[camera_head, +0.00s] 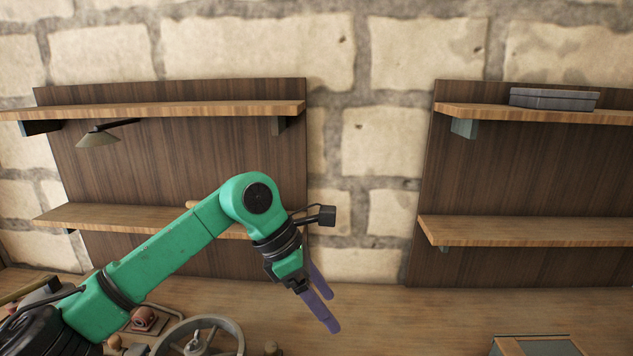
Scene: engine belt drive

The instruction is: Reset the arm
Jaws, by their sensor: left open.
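My left arm is green with black joints and comes in from the lower left of the head view. Its left gripper (327,312) has purple fingers that point down and to the right. The fingers stand a little apart, with nothing seen between them. The gripper hangs over the wooden workbench (400,320), clear of the objects there. My right gripper is not in the picture.
A spoked wheel (198,340) and a red-topped part (146,319) are at the lower left, partly behind my arm. A box-like object (537,346) is at the lower right. Wooden shelves (170,109) hang on the stone wall, and a grey case (553,99) lies on the right one. The middle bench is clear.

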